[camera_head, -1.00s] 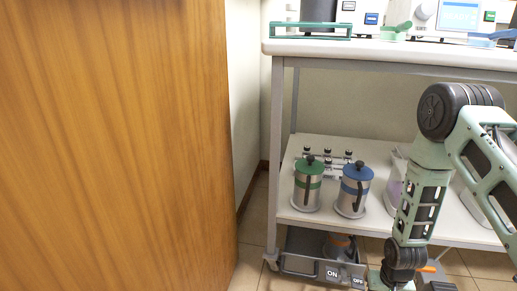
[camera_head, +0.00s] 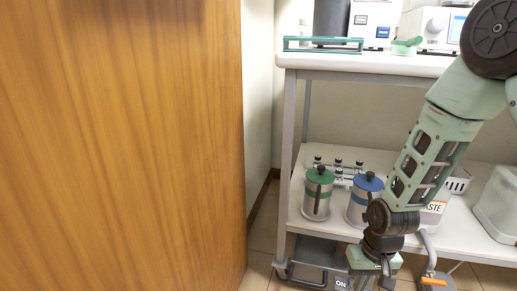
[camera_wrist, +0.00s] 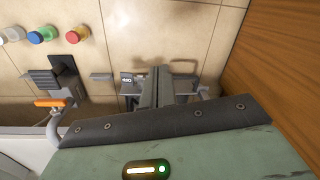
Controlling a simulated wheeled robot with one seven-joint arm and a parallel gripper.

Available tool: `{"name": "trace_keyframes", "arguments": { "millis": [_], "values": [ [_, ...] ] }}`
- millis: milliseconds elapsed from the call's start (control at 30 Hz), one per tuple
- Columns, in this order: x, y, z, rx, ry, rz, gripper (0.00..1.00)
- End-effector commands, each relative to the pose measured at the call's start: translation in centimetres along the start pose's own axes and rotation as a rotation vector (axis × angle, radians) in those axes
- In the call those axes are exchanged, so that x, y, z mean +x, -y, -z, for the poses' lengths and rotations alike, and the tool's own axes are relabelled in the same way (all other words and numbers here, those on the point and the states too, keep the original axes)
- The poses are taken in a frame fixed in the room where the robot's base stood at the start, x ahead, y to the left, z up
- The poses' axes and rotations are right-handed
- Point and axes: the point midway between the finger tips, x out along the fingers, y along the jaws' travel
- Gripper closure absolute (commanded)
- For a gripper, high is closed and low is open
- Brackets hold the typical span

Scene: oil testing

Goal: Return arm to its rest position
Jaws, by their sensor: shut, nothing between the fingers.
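My arm (camera_head: 432,160) hangs down at the right of the head view, in front of the trolley. My gripper's fingers lie beyond the lower edge of that view. In the wrist view my gripper (camera_wrist: 158,84) points down at the tiled floor, with its two dark fingers pressed together and nothing between them. A grey tray with ON/OFF labels (camera_wrist: 130,86) lies below and behind the fingers, partly hidden by them.
A wooden panel (camera_head: 120,150) fills the left. The trolley's lower shelf (camera_head: 455,230) bears a green-lidded pot (camera_head: 317,195) and a blue-lidded pot (camera_head: 358,205), the latter close behind my arm. Several coloured caps (camera_wrist: 75,34) and an orange-handled device (camera_wrist: 52,103) are near the floor.

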Motion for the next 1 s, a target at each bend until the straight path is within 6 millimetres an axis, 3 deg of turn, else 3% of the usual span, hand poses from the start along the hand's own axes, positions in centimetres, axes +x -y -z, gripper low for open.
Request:
{"name": "trace_keyframes", "arguments": {
  "millis": [33, 200, 400, 800, 1000],
  "values": [
    [-2.7, 2.1, -0.6, -0.057, -0.008, 0.009, 1.00],
    [-9.6, 7.4, -4.5, -0.234, 0.001, 0.024, 1.00],
    [-15.7, 11.1, -10.4, -0.429, 0.010, 0.014, 1.00],
    [-21.8, 12.4, -18.8, -0.667, 0.012, -0.036, 1.00],
    [-26.0, 12.8, -18.4, -0.656, 0.017, -0.034, 1.00]
  ]
}}
